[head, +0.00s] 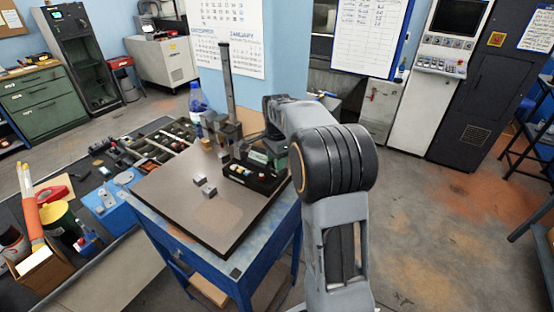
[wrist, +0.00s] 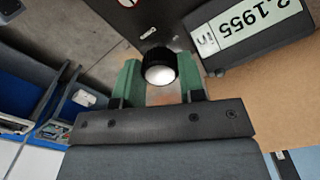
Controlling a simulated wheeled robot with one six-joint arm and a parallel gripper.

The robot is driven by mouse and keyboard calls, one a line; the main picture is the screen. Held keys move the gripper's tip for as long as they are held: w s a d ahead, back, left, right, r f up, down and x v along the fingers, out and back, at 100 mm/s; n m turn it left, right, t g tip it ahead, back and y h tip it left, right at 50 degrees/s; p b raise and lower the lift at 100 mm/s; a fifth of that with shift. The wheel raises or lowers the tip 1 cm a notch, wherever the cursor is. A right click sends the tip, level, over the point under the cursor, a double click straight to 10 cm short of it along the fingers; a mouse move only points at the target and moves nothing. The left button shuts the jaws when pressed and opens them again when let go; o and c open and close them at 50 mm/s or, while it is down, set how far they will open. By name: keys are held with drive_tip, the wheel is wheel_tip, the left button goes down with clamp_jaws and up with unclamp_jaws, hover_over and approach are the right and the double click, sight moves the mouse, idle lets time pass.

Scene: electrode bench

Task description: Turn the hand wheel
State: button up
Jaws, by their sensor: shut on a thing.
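In the wrist view, a black round knob with a pale, bright face (wrist: 160,70) sits between the two green fingers of my gripper (wrist: 159,78). I take this knob to be the hand wheel or a part of it. The fingers are shut on its sides. In the head view, my arm reaches over the bench to the small machine with a tall dark column (head: 229,85). The knob is not clear there, and my gripper is hard to make out among the machine's parts.
The machine stands on a blue bench with a brown top (head: 190,215). Small grey blocks (head: 205,187) lie on it. A dark box with coloured buttons (head: 248,177) is close under my arm. A dark housing with a white number label (wrist: 250,28) is near my gripper.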

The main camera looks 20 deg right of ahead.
drive_tip(key=m, duration=0.4)
drive_tip(key=shift+r, duration=0.1)
drive_tip(key=m, duration=0.5)
drive_tip(key=shift+m, duration=0.3)
idle(0.4)
drive_tip(key=o, duration=0.9)
wheel_tip(320, 180, up, 14)
drive_tip(key=shift+f, duration=0.15)
drive_tip(key=shift+c, duration=0.2)
